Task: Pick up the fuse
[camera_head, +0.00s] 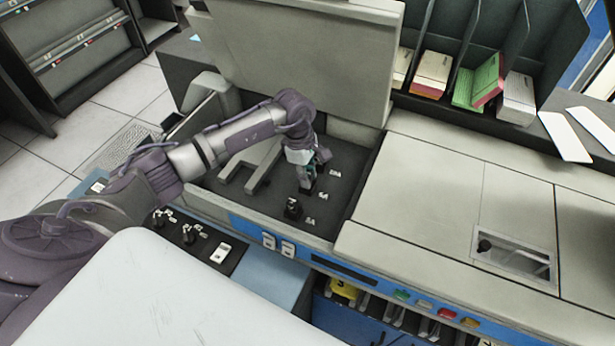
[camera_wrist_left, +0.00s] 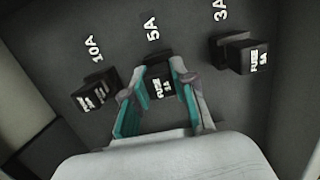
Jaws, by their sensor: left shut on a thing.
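Black fuses stand in a row on the dark panel (camera_head: 274,210) inside the open machine. My left gripper (camera_wrist_left: 158,92) is shut on the middle fuse (camera_wrist_left: 160,78), beside the 5A mark, with a teal-padded finger on each side. The fuse still appears to be at its slot. In the head view the left gripper (camera_head: 306,176) reaches down to the panel and hides most of this fuse. Another fuse (camera_wrist_left: 240,53) stands by the 3A mark and shows in the head view (camera_head: 293,208). A third fuse (camera_wrist_left: 95,92) is by the 10A mark. My right gripper is out of view.
The raised lid (camera_head: 300,50) stands behind my arm. A grey bracket (camera_head: 255,165) lies left of the fuses. The machine's flat top (camera_head: 430,185) is to the right. A rack of card stacks (camera_head: 475,85) is at the back right. Switches (camera_head: 188,233) line the near left edge.

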